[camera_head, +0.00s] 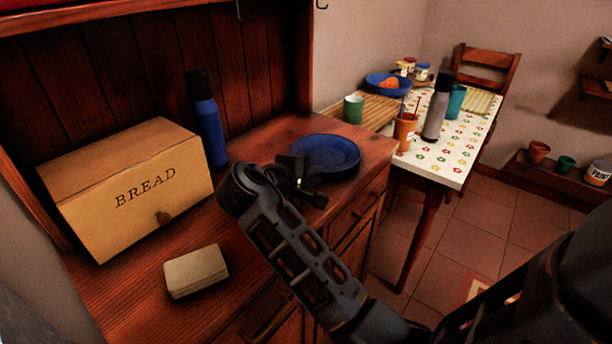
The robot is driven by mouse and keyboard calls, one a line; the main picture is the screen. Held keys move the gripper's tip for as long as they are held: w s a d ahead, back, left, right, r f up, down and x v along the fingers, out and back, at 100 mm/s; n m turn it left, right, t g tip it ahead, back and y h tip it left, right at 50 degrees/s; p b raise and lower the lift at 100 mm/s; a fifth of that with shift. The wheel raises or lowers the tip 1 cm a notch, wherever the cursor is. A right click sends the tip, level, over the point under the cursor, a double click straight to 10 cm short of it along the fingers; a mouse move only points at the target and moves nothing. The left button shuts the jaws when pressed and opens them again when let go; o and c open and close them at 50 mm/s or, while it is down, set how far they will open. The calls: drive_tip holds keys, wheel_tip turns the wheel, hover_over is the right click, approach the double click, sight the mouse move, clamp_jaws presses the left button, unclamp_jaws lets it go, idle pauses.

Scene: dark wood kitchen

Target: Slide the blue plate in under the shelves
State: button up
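The blue plate (330,150) lies on the right end of the dark wood cabinet top (262,137), near its right edge. My gripper (309,183) is at the plate's front left rim, with my arm reaching in from the lower right. The fingers are dark and small here, and I cannot tell whether they are open or touch the plate. My gripper and wrist hide part of the plate's near left side. The shelves show only as a wooden edge (70,14) at the top left, above the cabinet's back panel.
A blue bottle (208,125) and a bread box (130,190) stand left of the plate. A small tan block (196,271) lies at the front. A side table (455,150) with a grey bottle (437,110) stands right. Some cabinet top behind the plate is clear.

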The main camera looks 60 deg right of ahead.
sight(327, 172)
drive_tip(key=shift+x, duration=2.5)
drive_tip(key=shift+a, duration=0.1)
clamp_jaws()
